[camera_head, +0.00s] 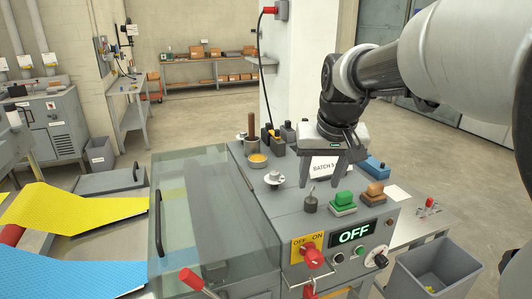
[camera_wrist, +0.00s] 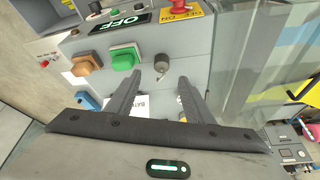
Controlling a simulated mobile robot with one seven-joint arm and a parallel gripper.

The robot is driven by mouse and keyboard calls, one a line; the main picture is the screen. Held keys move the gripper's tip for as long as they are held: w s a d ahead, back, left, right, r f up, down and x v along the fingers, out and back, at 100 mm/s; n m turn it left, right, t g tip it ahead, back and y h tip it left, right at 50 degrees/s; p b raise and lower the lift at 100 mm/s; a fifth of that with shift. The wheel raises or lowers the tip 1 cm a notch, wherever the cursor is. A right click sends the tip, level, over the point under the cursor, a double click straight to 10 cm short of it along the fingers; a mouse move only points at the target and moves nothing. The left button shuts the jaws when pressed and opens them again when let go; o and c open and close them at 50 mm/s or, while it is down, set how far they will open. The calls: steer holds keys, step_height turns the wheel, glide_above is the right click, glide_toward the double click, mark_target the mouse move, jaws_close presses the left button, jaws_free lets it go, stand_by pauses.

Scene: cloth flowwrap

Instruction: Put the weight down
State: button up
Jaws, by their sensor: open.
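A small dark grey weight (camera_head: 310,204) with a thin stem stands upright on the grey machine top (camera_head: 262,200), just behind the OFF display. It also shows in the wrist view (camera_wrist: 162,65), just beyond my fingertips. My gripper (camera_head: 319,186) is open, its two fingers pointing down a little above and behind the weight. In the wrist view my gripper (camera_wrist: 158,78) has nothing between its fingertips. I cannot tell the exact gap between the fingertips and the weight.
A green block (camera_head: 344,198) and an orange-brown block (camera_head: 375,190) sit right of the weight. A silver knobbed piece (camera_head: 273,178) stands to its left. A BATCH card (camera_head: 324,167) and blue block (camera_head: 375,167) are behind. A glass cover (camera_head: 190,220) lies left; a grey bin (camera_head: 432,268) stands right.

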mark_target(312, 200)
steer(key=x, duration=0.9)
steer(key=shift+a, duration=0.2)
steer(key=shift+c, duration=0.2)
jaws_close()
